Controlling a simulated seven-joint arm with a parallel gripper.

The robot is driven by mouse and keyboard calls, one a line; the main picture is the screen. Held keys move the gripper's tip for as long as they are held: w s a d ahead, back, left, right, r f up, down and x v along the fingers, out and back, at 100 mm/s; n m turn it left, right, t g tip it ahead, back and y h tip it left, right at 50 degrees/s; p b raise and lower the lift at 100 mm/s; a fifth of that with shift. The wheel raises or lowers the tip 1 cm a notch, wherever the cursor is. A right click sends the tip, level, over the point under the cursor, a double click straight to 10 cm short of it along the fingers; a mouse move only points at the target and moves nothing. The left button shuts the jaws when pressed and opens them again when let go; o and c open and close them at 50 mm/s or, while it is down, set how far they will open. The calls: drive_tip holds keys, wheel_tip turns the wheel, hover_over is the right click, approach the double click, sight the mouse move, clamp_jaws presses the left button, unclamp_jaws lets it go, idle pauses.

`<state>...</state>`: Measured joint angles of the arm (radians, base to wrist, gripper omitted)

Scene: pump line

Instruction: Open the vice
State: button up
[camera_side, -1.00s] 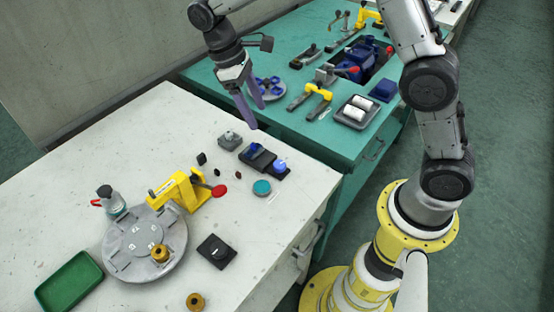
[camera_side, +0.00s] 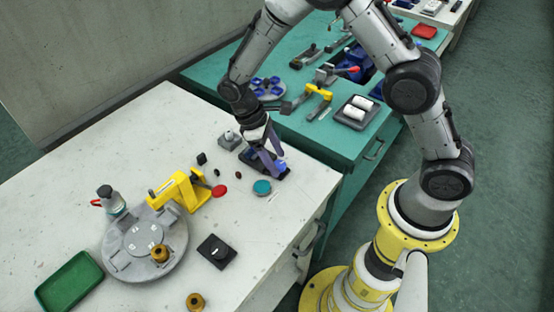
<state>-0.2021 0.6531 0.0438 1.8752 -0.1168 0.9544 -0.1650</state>
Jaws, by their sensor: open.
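A low dark fixture (camera_side: 249,157) with a blue part (camera_side: 281,165) at its right end lies near the right edge of the white table; it may be the vice, but I cannot tell for certain. My gripper (camera_side: 278,164) is down at this fixture, its purple-grey fingers apart near the blue part. The fingers and wrist hide much of the fixture. I cannot tell whether the fingers touch it. A yellow clamp-like frame (camera_side: 178,192) with a red knob (camera_side: 219,191) stands farther left, by a round grey plate (camera_side: 122,262).
A small grey block (camera_side: 230,141) stands just left of my gripper, and a teal disc (camera_side: 262,187) lies just in front. The green bench (camera_side: 330,142) adjoins behind.

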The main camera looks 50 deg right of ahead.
drive_tip(key=shift+s+d+f, duration=0.1)
drive_tip(key=shift+s+f, duration=0.15)
drive_tip(key=shift+f, duration=0.35)
clamp_jaws()
